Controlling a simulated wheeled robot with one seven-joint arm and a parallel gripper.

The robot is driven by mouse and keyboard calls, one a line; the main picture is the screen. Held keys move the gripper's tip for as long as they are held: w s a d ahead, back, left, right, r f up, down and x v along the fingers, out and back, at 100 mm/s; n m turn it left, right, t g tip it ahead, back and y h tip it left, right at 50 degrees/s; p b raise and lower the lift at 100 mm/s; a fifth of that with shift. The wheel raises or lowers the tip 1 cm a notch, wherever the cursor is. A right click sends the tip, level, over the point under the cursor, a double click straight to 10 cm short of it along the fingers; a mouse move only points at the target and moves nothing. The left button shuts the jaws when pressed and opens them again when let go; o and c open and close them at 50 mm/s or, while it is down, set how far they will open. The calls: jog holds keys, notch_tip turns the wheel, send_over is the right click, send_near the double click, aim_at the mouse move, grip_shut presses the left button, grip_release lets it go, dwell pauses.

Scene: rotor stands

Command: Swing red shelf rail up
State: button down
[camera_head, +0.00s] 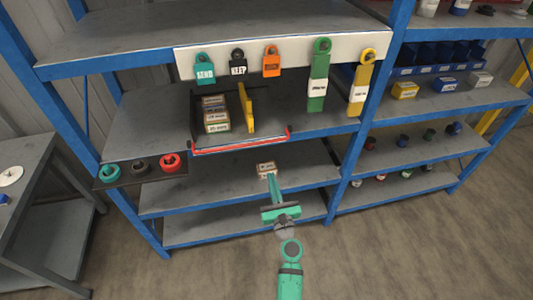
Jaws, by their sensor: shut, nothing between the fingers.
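The red shelf rail (240,143) is a thin bar with short bent ends, lying low along the front of a dark rack on the middle shelf (315,118). A pale strip runs just along it. My teal gripper (270,176) is below the rail and a little right of its middle, apart from it in the picture. Its fingers are together and point up and away from me.
Behind the rail stand several labelled boxes (215,115) and a yellow divider (246,107). Above hang coloured tags on a white board (222,63). A dark plate with three rings (140,168) sticks out at left. Blue uprights (352,155) flank the shelf; open floor lies in front.

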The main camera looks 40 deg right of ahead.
jog(key=w+d+r, duration=0.5)
jog(key=w, duration=0.2)
jog(key=shift+w, duration=0.35)
jog(key=shift+r, duration=0.1)
